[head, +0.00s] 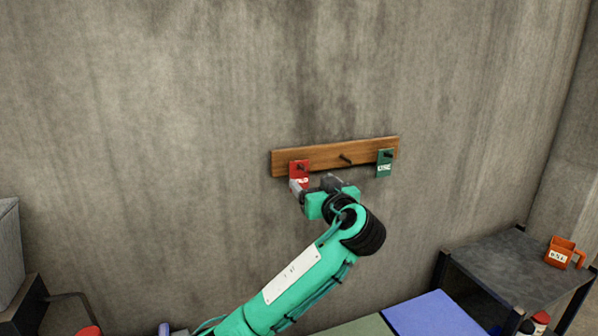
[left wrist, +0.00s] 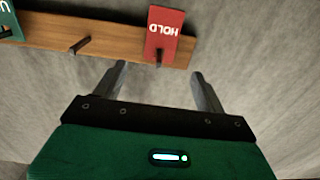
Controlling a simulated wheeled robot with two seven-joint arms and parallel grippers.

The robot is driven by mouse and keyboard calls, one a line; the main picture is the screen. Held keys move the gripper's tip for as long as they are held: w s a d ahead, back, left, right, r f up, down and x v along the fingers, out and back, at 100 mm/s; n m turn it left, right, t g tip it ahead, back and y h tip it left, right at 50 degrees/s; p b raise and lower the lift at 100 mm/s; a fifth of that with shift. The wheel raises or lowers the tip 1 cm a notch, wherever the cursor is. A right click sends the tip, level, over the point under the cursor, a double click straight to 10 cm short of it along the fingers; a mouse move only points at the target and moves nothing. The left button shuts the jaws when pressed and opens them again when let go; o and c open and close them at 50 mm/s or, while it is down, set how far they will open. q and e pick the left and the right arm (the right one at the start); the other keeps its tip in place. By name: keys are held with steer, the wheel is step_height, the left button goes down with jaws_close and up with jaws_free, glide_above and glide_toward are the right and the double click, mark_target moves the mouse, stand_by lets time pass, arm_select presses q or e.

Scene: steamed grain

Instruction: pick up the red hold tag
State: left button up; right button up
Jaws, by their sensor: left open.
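The red hold tag (head: 299,170) hangs on the left peg of a wooden rail (head: 325,155) on the wall. In the left wrist view the tag (left wrist: 164,30) shows its white word HOLD upside down, with a dark peg at its edge. My left gripper (head: 311,186) is just in front of the tag and covers its lower part in the head view. In the left wrist view the gripper (left wrist: 160,82) has its two fingers spread, with the tag beyond the gap between them. Nothing is between the fingers. My right gripper is not in view.
A green tag (head: 384,163) hangs on the right peg, and the middle peg (head: 346,159) is bare. A dark shelf (head: 500,262) with an orange mug (head: 562,252) stands at right. A blue panel (head: 436,314) lies at the bottom. The wall around the rail is clear.

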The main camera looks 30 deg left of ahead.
mark_target(303, 170)
arm_select(q)
steer(key=p+x, duration=0.4)
steer(key=x, duration=0.2)
steer(key=shift+w+a+r, duration=0.1)
steer(key=shift+w+a, duration=0.1)
steer(key=shift+a, duration=0.15)
steer(key=shift+w+a, duration=0.25)
steer(key=shift+w, duration=0.05)
steer(key=c, duration=1)
steer(key=shift+c, duration=0.2)
